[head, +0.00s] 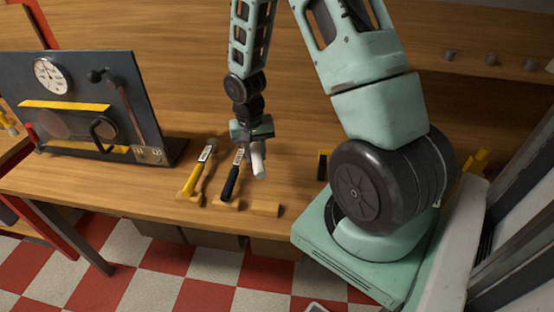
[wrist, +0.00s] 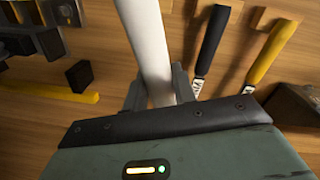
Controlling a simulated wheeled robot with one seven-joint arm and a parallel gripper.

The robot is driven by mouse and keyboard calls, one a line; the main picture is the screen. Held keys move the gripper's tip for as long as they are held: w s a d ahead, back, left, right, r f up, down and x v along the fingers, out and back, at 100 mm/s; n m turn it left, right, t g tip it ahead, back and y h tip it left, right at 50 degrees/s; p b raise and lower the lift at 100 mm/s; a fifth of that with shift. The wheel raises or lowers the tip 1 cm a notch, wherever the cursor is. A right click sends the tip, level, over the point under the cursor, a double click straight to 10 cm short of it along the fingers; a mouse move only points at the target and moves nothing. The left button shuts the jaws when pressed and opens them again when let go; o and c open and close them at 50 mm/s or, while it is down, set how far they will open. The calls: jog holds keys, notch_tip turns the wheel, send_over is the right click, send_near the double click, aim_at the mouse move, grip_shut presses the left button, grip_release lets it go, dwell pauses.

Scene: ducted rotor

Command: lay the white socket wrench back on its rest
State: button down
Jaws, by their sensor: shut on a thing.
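The white socket wrench (head: 258,160) is in my gripper (head: 257,143), its pale handle hanging down and tilted above the wooden bench. In the wrist view the white handle (wrist: 147,45) runs from between the fingers of my gripper (wrist: 160,92) to the top edge. The fingers are shut on it; its far end is out of that view. A bare wooden block (head: 265,208), which looks like its rest, lies near the bench's front edge, below and in front of the wrench. Whether the wrench touches anything is hard to tell, but it appears raised.
A black-handled tool (head: 231,180) and a yellow-handled tool (head: 194,178) lie on wooden rests just left of the wrench. A dark panel with a gauge (head: 85,100) stands at the left. A small black and yellow thing (head: 323,165) is to the right.

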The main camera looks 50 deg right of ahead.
jog(key=s+d+f+m+b, duration=0.3)
jog(key=f, duration=0.2)
jog(key=shift+d+f, duration=0.2)
jog(key=shift+d, duration=0.05)
jog(key=shift+s, duration=0.1)
jog(key=shift+f+b, duration=2.35)
jog(key=shift+f, duration=1)
jog(key=c, duration=1.1)
grip_release()
